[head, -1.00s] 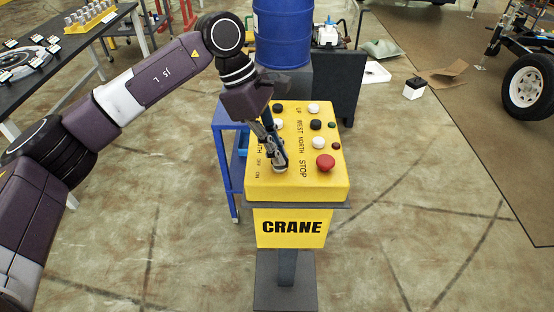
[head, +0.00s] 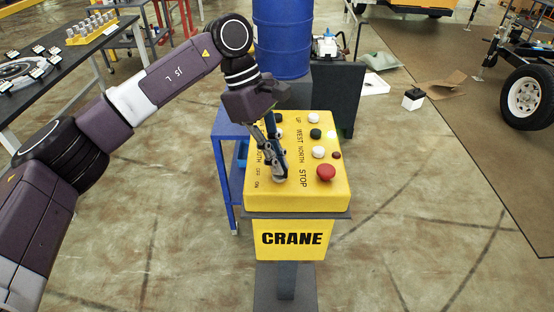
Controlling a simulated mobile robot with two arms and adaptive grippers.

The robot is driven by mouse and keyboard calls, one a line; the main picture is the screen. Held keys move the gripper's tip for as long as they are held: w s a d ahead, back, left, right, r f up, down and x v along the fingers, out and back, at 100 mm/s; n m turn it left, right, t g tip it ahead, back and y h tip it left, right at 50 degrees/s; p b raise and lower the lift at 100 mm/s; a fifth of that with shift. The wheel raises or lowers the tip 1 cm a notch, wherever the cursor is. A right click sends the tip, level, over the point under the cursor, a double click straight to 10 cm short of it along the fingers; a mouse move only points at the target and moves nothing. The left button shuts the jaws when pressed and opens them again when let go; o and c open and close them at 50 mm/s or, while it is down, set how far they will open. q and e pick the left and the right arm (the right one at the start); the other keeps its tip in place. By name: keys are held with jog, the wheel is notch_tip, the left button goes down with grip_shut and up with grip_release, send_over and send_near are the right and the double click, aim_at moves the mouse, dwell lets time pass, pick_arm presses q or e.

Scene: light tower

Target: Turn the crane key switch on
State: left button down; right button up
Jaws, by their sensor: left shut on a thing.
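The yellow crane control box (head: 334,197) stands on a pedestal in the head view, with its face tilted up. The key switch (head: 280,179) is at the lower left of the face, beside the OFF and ON labels. My left gripper (head: 279,172) reaches down onto it from the upper left. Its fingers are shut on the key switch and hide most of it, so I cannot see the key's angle. My right gripper is not in view.
A red STOP button (head: 326,172) sits right of the key switch, with white and black buttons above it. A blue cart (head: 227,160) stands left of the box. A blue barrel (head: 283,40) is behind.

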pick_arm(q)
jog(key=c, duration=2.1)
grip_release()
jog(key=v, duration=1.2)
jog(key=shift+d+r, duration=0.1)
